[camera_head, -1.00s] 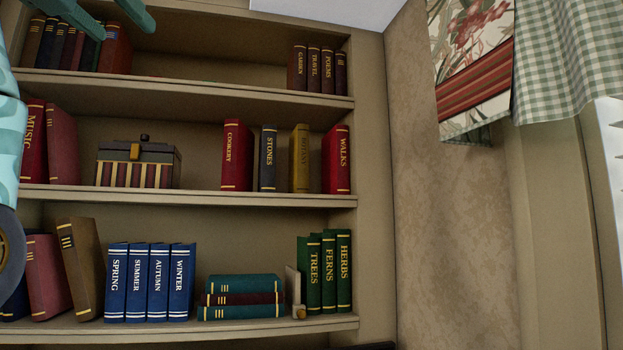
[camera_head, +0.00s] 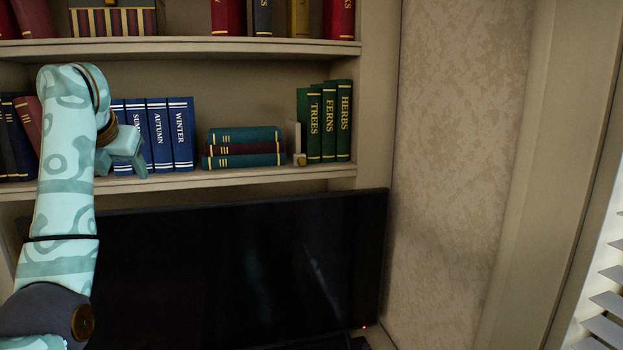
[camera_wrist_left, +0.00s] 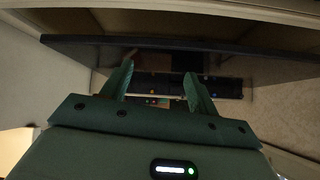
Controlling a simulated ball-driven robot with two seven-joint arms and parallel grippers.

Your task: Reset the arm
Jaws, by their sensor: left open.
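My left arm, patterned in light and dark teal, rises along the left side of the head view. Its left gripper (camera_head: 130,155) is at the lower book shelf, overlapping the blue books in the picture. In the left wrist view the gripper (camera_wrist_left: 157,85) has two green fingers spread apart, with nothing between them. My right gripper is not in view.
Blue books (camera_head: 180,135), a flat stack of books (camera_head: 243,148) and green books (camera_head: 329,123) stand on the lower shelf (camera_head: 270,181). A black screen (camera_head: 250,265) is below. Patterned wall (camera_head: 450,150) is clear at right.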

